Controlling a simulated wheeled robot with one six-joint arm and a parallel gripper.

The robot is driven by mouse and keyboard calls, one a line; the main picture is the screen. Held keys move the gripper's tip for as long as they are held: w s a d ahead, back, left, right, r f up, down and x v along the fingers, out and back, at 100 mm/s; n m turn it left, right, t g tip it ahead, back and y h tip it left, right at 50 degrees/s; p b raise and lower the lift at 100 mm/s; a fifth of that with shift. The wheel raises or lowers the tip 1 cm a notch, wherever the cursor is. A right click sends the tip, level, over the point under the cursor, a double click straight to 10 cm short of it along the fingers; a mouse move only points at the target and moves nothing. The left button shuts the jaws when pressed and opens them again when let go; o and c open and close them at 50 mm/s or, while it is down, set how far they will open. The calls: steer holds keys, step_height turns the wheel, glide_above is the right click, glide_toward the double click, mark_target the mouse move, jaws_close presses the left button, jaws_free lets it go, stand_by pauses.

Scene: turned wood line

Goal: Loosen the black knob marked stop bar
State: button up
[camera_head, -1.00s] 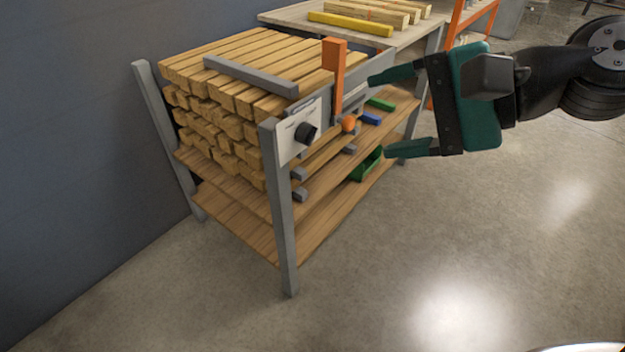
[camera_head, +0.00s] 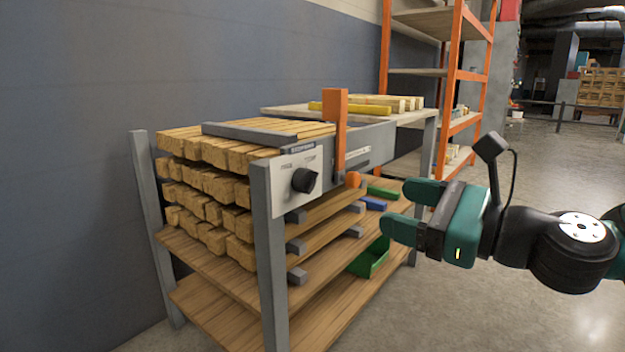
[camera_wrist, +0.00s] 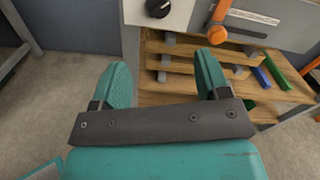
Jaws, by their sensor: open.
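The black knob (camera_head: 304,180) sits on a white plate (camera_head: 285,194) at the near corner of the wooden rack. The plate carries small lettering; a label above it is too small to read surely. The knob also shows at the top of the wrist view (camera_wrist: 158,8), beyond my fingers and a little left of the middle between them. My gripper (camera_head: 400,210) is open and empty, to the right of the knob and apart from it. In the wrist view its two teal fingers (camera_wrist: 165,75) stand wide apart with nothing between them.
An orange upright lever (camera_head: 334,130) and an orange round knob (camera_head: 353,180) are right of the black knob. Stacked wooden bars (camera_head: 205,150) fill the rack's top. A green bin (camera_head: 370,258) and blue block (camera_head: 373,203) lie on the shelves. Open floor is at right.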

mark_target(314, 184)
steer(key=p+x, duration=0.6)
steer(key=x, duration=1)
steer(key=shift+a+p, duration=0.1)
steer(key=shift+p, duration=0.25)
steer(key=c, duration=0.9)
